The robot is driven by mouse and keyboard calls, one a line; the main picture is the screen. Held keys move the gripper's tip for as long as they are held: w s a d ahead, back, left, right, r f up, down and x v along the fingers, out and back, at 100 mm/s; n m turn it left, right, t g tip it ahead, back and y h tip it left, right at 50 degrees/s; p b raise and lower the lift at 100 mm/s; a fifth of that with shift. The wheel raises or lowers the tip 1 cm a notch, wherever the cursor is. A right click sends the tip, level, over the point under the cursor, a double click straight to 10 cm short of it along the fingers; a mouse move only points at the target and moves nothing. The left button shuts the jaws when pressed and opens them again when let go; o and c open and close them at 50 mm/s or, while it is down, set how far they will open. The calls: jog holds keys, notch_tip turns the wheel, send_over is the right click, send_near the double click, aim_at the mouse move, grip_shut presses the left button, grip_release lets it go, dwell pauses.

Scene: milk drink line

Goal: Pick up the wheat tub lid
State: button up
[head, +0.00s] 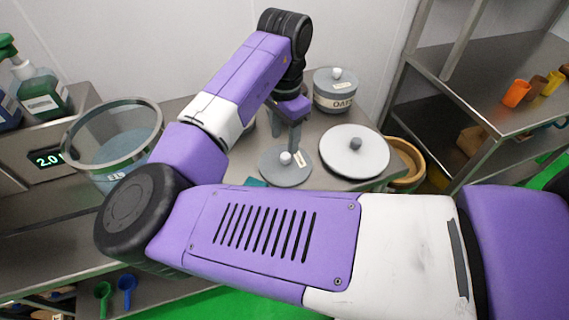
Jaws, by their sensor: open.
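A round grey lid (285,178) with a white knob and a small pale label is in the middle of the head view, on the steel counter. The label is too small to read, so I cannot confirm that it is the wheat tub lid; what is under it is hidden. My gripper (296,146) points down at the lid's far side, close to the knob and label. It is open, and nothing shows between its fingers. I cannot tell whether the fingers touch the lid.
A grey tub marked OATS (335,98) stands behind. A white lid with a dark knob (350,163) is close on the right. A steel shelf (490,100) with colored cups is at right. My arm hides much of the counter's front.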

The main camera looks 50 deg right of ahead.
aim_at(285, 155)
jog(key=shift+d+f+p, duration=0.15)
jog(key=shift+f+p, duration=0.2)
jog(key=shift+f, duration=2.75)
grip_shut()
